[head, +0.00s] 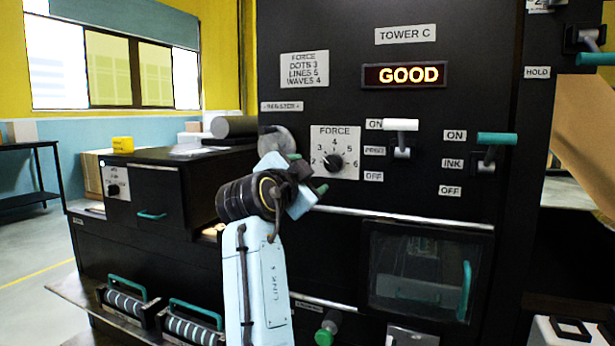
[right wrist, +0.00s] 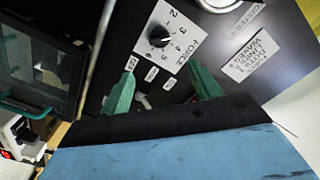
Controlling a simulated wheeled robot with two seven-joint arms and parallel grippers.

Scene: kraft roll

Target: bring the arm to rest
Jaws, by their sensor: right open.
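My right gripper (head: 308,172) is in front of the black Tower C panel (head: 470,110), just left of and below the force dial (head: 334,162). Its two green fingers are apart with nothing held between them. In the right wrist view the open fingers (right wrist: 161,68) point toward the panel, with the force dial (right wrist: 158,37) beyond them. The pale blue forearm (head: 255,285) rises from the bottom of the head view and bends at a black wrist joint. My left gripper is not in view.
A white-handled lever (head: 400,125) and a teal-handled ink lever (head: 497,139) stick out right of the dial, both handles near ON. A lit sign (head: 405,75) reads GOOD. A windowed door (head: 415,270) is below. Teal-handled rollers (head: 195,325) lie lower left.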

